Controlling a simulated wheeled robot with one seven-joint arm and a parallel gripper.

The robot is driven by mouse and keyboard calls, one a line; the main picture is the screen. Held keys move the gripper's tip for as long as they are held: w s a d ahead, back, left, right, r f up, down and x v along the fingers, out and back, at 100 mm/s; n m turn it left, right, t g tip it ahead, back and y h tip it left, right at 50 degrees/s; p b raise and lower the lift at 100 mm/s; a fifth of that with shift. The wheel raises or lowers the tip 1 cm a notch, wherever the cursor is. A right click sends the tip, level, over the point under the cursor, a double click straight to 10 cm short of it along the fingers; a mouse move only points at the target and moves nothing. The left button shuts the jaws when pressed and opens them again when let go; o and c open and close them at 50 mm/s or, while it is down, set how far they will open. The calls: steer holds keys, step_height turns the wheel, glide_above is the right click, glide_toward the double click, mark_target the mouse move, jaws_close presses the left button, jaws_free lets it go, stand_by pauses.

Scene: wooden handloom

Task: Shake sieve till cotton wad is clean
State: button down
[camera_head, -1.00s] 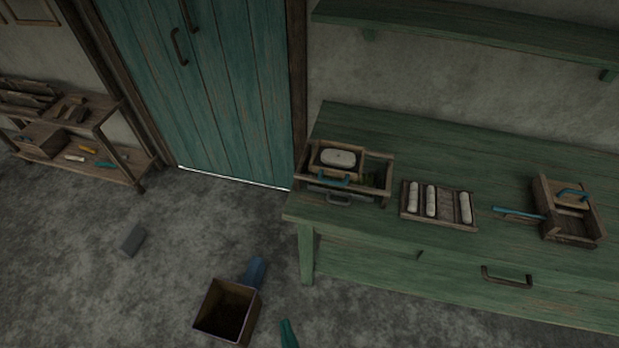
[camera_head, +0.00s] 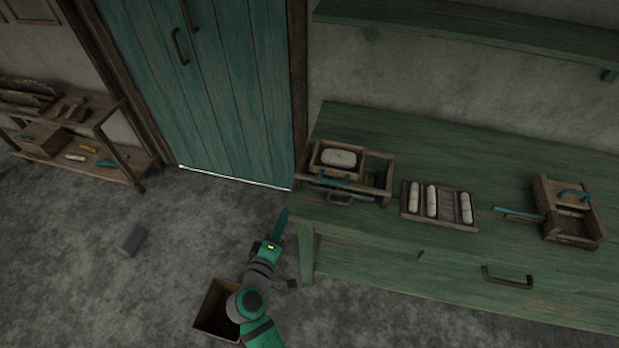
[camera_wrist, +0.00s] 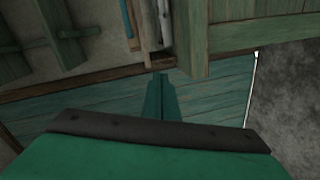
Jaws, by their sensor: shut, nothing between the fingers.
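The sieve (camera_head: 349,175) is a small wooden frame with a blue handle, sitting at the left of a wooden tray on the green bench. The pale oval cotton wad (camera_head: 338,158) lies in it; how clean it is cannot be told at this size. My gripper (camera_head: 283,215) is shut and empty, in front of the bench's left end, below and to the left of the tray, apart from it. In the wrist view my gripper (camera_wrist: 161,82) shows its green fingers together, with nothing between them.
The tray (camera_head: 384,205) has a grey handle in front. A rack (camera_head: 449,221) of white rolls and a wooden box (camera_head: 548,235) with blue handles stand to the right on the bench (camera_head: 470,150). A dark open box (camera_head: 212,312) and a grey block (camera_head: 130,240) are on the floor.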

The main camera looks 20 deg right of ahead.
steer(key=w+r+m+h, duration=0.1)
steer(key=w+r+h, duration=0.2)
steer(key=r, duration=0.3)
glide_toward(317, 168)
steer(key=shift+g, duration=0.4)
steer(key=w, duration=0.1)
steer(key=w+d, duration=0.1)
steer(key=w, duration=0.1)
steer(key=w+d, duration=0.1)
steer(key=w, duration=0.1)
steer(key=shift+w+r, duration=0.1)
steer(key=shift+r, duration=0.15)
steer(key=shift+s+d+f, duration=0.2)
steer(key=shift+s+d, duration=0.35)
steer(key=shift+d, duration=0.35)
steer(key=shift+a, duration=0.15)
